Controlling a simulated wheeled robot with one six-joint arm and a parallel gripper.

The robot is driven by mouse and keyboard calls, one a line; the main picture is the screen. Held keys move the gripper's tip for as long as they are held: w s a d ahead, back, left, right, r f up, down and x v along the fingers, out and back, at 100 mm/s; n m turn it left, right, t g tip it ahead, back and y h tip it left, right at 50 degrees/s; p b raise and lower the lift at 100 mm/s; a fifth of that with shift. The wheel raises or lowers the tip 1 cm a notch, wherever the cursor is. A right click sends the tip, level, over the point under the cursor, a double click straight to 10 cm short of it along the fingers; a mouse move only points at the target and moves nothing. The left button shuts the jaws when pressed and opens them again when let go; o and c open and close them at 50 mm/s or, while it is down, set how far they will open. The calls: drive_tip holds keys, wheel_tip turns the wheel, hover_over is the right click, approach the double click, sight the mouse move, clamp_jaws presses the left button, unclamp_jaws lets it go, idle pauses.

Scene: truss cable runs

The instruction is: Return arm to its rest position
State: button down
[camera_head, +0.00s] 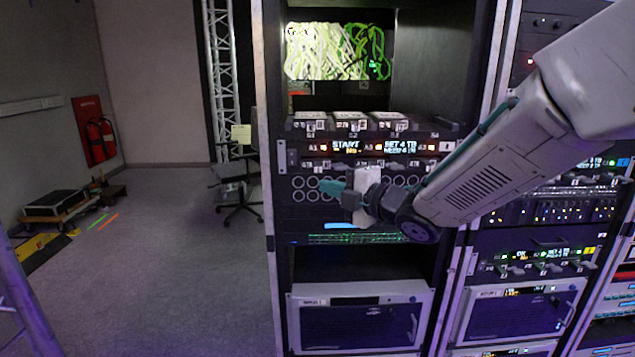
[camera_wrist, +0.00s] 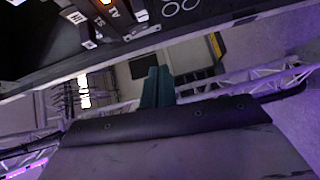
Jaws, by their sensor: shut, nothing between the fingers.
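My arm reaches in from the right in the head view. My gripper (camera_head: 330,187) is at its end, in front of the middle of the equipment rack (camera_head: 270,200), pointing left. Its teal fingers are together with nothing seen between them. The fingers also show in the wrist view (camera_wrist: 158,86), close together at the centre. In the wrist view the rack's edge and a few labelled parts lie at the upper left, apart from the fingertips.
More racks (camera_head: 520,270) stand on the right, behind my arm. An office chair (camera_head: 238,180) and a truss (camera_head: 222,80) stand left of the rack. A low cart (camera_head: 60,204) and a red extinguisher (camera_head: 100,138) are further left. The floor (camera_head: 170,270) at front left is clear.

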drive_tip(key=shift+s+d, duration=0.1)
drive_tip(key=shift+d, duration=0.05)
drive_tip(key=d+f+m+g+h, duration=0.1)
drive_tip(key=d+f+m+h, duration=0.7)
drive_tip(key=m, duration=0.1)
drive_tip(key=s+d+f+m+g+h, duration=0.2)
drive_tip(key=s+d+m+g+h, duration=0.3)
drive_tip(key=s+d+m, duration=0.4)
drive_tip(key=s+r+m+g, duration=0.1)
drive_tip(key=s+m+g, duration=0.1)
drive_tip(key=s, duration=0.7)
drive_tip(key=s+r+m+g+y, duration=0.1)
drive_tip(key=s+r+m, duration=0.1)
drive_tip(key=s, duration=0.7)
drive_tip(key=s+r+m+g, duration=0.1)
drive_tip(key=s+m+g, duration=0.1)
drive_tip(key=s, duration=0.7)
drive_tip(key=shift+r+m+g, duration=0.3)
drive_tip(key=shift+m, duration=0.5)
